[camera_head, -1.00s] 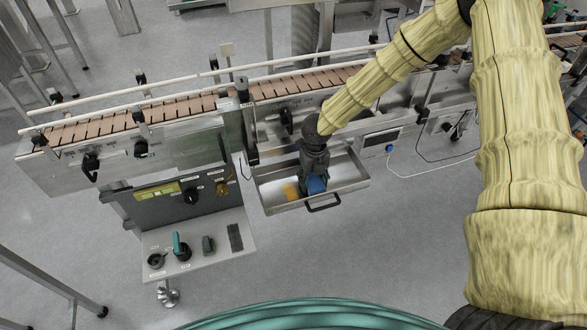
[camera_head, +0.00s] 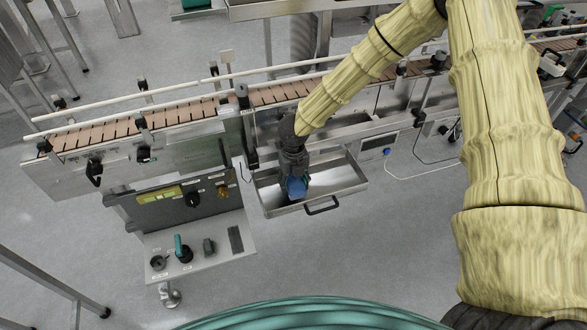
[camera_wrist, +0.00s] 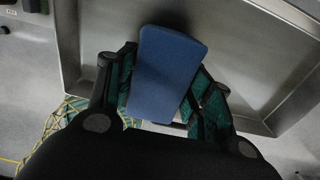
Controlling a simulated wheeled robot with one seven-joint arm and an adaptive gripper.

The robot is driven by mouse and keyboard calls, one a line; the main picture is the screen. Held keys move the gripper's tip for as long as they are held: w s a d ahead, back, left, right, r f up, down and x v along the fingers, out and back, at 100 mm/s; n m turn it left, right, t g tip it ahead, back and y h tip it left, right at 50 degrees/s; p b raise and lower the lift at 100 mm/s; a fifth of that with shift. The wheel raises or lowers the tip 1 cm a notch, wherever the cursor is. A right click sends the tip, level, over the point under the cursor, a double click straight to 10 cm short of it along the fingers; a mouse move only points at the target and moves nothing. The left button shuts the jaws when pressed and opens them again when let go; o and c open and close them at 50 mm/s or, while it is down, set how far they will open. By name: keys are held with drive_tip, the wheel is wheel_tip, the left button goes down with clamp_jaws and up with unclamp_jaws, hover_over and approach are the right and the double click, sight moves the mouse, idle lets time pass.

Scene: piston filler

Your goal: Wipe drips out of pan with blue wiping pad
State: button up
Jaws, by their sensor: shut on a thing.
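The drip pan (camera_head: 343,188) is a shallow metal tray with a black handle, pulled out below the conveyor in the head view. My gripper (camera_head: 295,176) points down into its left part. It is shut on the blue wiping pad (camera_head: 297,187), which sits inside the pan. In the wrist view the pad (camera_wrist: 166,74) lies between the green-padded fingers (camera_wrist: 160,98), over the pan (camera_wrist: 250,75). I cannot tell whether the pad touches the pan floor. No yellow drips show now; the gripper and pad may hide some.
The conveyor (camera_head: 185,115) runs behind the pan. A control panel with knobs (camera_head: 195,245) stands close to the pan's left side. A white cable (camera_head: 425,180) hangs at the right. The floor in front of the pan is clear.

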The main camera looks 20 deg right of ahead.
drive_tip(key=shift+r+p, duration=1.85)
drive_tip(key=shift+r, duration=0.5)
drive_tip(key=shift+f, duration=0.1)
